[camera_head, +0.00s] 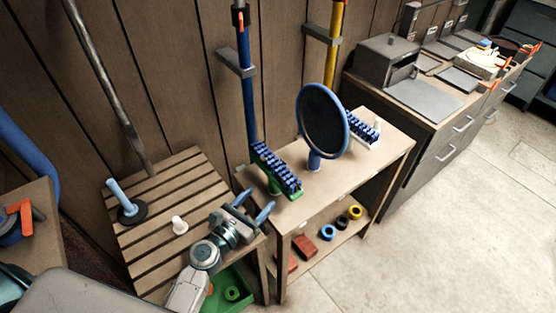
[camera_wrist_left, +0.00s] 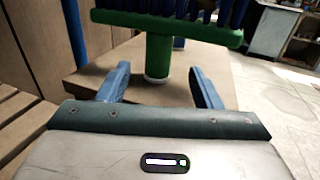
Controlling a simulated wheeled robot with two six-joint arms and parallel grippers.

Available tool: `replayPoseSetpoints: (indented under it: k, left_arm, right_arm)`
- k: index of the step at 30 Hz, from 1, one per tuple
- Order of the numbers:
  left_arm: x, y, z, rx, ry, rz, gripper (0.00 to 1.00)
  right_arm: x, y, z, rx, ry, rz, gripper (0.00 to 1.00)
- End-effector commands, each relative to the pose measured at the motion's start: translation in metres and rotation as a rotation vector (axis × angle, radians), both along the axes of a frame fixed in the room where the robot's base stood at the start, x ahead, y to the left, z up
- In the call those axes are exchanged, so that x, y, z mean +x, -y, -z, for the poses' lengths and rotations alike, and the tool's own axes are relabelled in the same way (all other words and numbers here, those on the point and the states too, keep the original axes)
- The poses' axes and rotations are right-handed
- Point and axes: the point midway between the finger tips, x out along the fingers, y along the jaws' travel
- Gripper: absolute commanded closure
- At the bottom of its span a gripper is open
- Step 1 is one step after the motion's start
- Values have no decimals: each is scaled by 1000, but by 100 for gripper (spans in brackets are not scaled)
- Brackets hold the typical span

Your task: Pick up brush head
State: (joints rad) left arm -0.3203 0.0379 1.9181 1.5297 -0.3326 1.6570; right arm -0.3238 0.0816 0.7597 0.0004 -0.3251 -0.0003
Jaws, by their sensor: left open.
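A green brush head (camera_head: 283,173) with blue bristles stands on the left end of the small wooden table. In the left wrist view its green bar (camera_wrist_left: 165,27) lies across the top, with a green stem (camera_wrist_left: 158,55) down to a pale collar near the tabletop. My left gripper (camera_head: 255,203) is open and empty, in front of the brush head. In the left wrist view the stem shows beyond and between the two blue fingers (camera_wrist_left: 158,82), apart from both. A second brush head (camera_head: 362,127) with blue bristles and a pale body stands at the table's back right. My right gripper is not in view.
A round blue-rimmed net (camera_head: 323,120) stands on the table (camera_head: 345,170) right of the brush head. A blue pole (camera_head: 246,80) rises behind it. A slatted bench (camera_head: 150,240) lies left, with a blue-handled tool (camera_head: 127,203). Floor at right is clear.

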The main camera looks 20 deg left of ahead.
Motion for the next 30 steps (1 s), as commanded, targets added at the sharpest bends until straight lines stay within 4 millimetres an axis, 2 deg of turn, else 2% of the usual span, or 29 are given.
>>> replayPoseSetpoints:
  k: [1, 2, 6, 11, 21, 30]
  left_arm:
    - [9, 3, -4, -2, 2, 0, 41]
    - [13, 5, -4, -1, 2, 1, 41]
    - [31, 11, -3, 1, 3, 2, 41]
    - [40, 15, -2, 2, 2, 3, 41]
    - [84, 27, -2, 2, 2, 3, 41]
    - [87, 28, -1, 4, 1, 3, 43]
  right_arm:
    - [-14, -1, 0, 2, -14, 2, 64]
    - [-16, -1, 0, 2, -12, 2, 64]
    - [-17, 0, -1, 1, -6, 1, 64]
    - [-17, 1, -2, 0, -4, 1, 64]
    - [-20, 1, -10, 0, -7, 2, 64]
    - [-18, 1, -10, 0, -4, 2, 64]
